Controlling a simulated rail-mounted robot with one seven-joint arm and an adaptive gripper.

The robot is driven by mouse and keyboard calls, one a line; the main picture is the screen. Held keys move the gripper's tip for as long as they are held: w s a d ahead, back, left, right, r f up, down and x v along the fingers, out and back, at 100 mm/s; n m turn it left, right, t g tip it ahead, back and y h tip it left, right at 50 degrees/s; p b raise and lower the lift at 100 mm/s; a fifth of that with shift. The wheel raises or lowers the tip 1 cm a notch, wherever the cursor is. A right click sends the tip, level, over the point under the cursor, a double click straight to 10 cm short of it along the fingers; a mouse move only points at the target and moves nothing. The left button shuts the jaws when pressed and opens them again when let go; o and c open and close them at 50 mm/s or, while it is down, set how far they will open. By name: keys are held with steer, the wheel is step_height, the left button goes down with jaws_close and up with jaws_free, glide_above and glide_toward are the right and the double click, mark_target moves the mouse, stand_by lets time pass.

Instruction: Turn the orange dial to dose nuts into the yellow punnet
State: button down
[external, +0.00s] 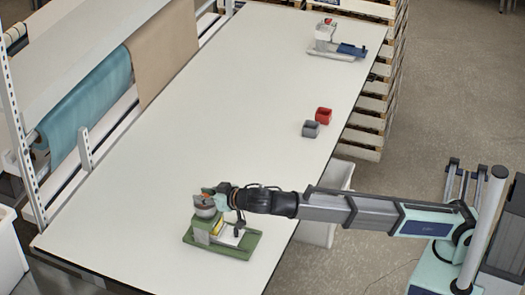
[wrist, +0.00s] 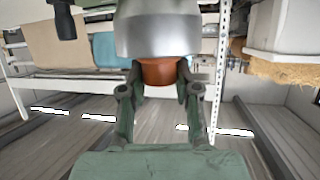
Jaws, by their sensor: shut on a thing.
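The dosing station stands on a green base (external: 205,247) near the front of the white table, with a grey round body (external: 204,211). Its orange dial (external: 206,192) is at the top, partly covered by my gripper (external: 219,193). In the wrist view the orange dial (wrist: 159,73) sits between the two fingers of my gripper (wrist: 160,90), below a large grey rounded part (wrist: 158,35). My gripper is shut on the dial. A small yellow patch (external: 217,227), which looks like the yellow punnet, shows low on the station. Its contents cannot be made out.
A red box (external: 323,115) and a grey box (external: 310,129) stand near the table's right edge. A second station with a blue part (external: 352,50) is at the far end. Fabric rolls (external: 90,95) line the left side. The middle of the table (external: 220,120) is clear.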

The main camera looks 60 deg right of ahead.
steer(key=shift+f, duration=0.1)
steer(key=c, duration=0.8)
jaws_free()
steer(key=v, duration=1.2)
